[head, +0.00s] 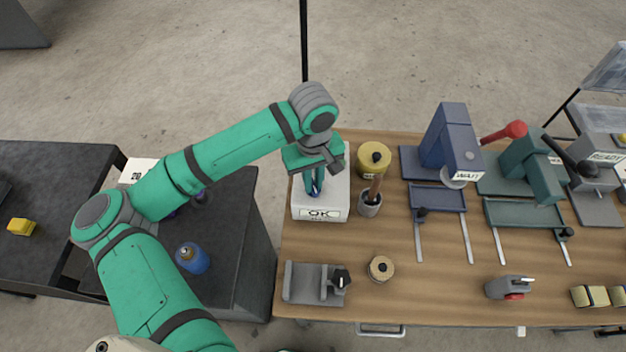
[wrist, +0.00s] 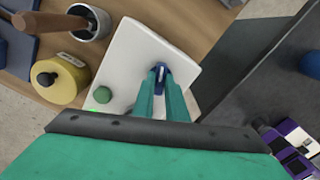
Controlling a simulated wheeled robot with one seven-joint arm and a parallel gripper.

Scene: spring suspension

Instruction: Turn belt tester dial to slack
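The belt tester is a white box (head: 337,196) at the left end of the wooden bench, with a front display (head: 319,213) that appears to read "OK". It shows as a white plate in the wrist view (wrist: 130,45). Its blue dial (wrist: 161,71) has a pale mark and stands on the top face. My gripper (wrist: 159,79) points down at the box, its two teal fingers on either side of the dial and seemingly touching it. In the head view my gripper (head: 314,190) hides most of the dial. A green button (wrist: 103,94) sits near the box's edge.
A yellow canister (head: 374,158) and a grey pot with a wooden handle (head: 370,203) stand close to the right of the box. A grey fixture (head: 315,284) lies in front. Blue (head: 450,140) and green (head: 530,165) presses stand farther right. A dark cart with a blue bottle (head: 192,258) is left.

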